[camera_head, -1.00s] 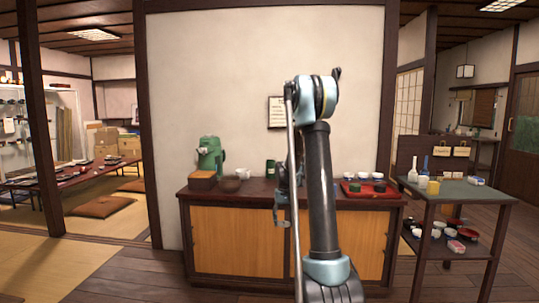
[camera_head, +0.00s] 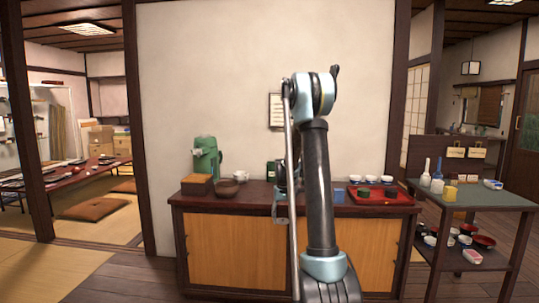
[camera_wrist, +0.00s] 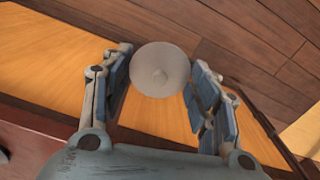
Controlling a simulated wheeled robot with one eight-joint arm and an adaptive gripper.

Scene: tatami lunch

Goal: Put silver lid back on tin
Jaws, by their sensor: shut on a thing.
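In the head view my gripper (camera_head: 281,208) shows partly beside my arm, in front of the sideboard; the lid cannot be made out there.
The dark sideboard (camera_head: 240,202) has wooden doors. A cart (camera_head: 480,197) with bottles stands at the right.

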